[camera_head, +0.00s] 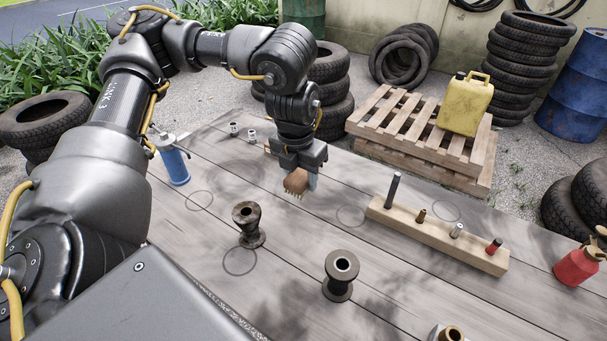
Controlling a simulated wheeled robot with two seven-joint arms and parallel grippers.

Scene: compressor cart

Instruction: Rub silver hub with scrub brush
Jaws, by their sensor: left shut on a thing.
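My left gripper (300,160) is shut on the scrub brush (295,182), a brown block with pale bristles pointing down. It holds the brush above the grey plank table, beyond the hubs. A rusty brown spool-shaped hub (248,225) stands upright, nearer and to the left of the brush. A dark grey spool-shaped hub (341,275) with a lighter rim stands upright nearer the front. No hub looks plainly silver. A third part with a brass-coloured bore (450,333) is cut off at the bottom edge. My right gripper is out of view.
A wooden block (430,236) with several upright pegs lies to the right. A blue canister (173,163) and small metal fittings (243,131) stand at the back left, a red can (577,264) at the right. Thin circles mark bare table. Pallets (400,125) stand behind.

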